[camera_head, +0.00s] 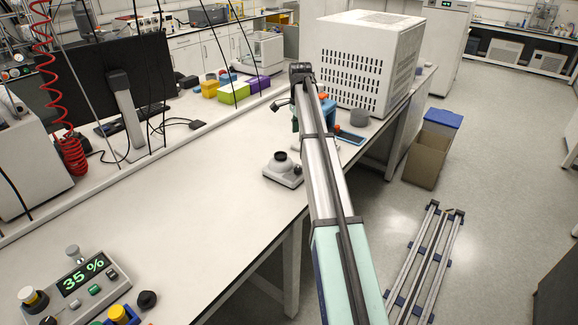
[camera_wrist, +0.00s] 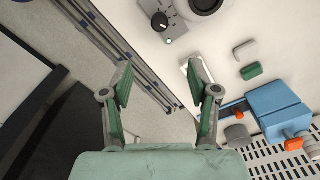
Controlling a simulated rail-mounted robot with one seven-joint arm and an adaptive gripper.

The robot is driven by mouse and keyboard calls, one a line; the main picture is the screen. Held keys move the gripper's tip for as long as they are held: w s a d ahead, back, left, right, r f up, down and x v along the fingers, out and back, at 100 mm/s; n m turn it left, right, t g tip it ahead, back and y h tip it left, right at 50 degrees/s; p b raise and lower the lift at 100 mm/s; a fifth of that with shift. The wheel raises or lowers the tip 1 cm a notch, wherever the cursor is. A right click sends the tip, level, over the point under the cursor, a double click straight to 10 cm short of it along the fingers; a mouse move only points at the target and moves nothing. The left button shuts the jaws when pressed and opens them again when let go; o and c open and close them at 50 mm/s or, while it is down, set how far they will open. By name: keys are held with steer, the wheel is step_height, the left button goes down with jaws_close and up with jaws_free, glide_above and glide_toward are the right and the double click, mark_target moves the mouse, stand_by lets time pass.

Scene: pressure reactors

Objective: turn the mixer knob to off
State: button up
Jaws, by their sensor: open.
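The mixer (camera_head: 282,172) is a small light-grey unit with a dark round cup on top. It stands near the table's front edge, left of my arm, in the head view. In the wrist view its grey body (camera_wrist: 178,27) is at the top, partly cut off by the frame. Its black knob (camera_wrist: 159,21) has a white mark and sits above a small green light (camera_wrist: 170,41). My gripper (camera_wrist: 164,80) is open and empty, its fingers apart below the knob in that picture and not touching it. In the head view my gripper is not seen.
A blue device with orange parts (camera_wrist: 275,103) lies right of my gripper in the wrist view. A white vented box (camera_head: 365,60) stands behind. A control box reading 35 % (camera_head: 80,285) is at the near left. The middle of the white table (camera_head: 190,190) is clear.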

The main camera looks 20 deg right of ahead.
mark_target(298, 168)
step_height(298, 168, down, 16)
steer(key=p, duration=0.4)
steer(key=shift+f, duration=0.1)
jaws_close()
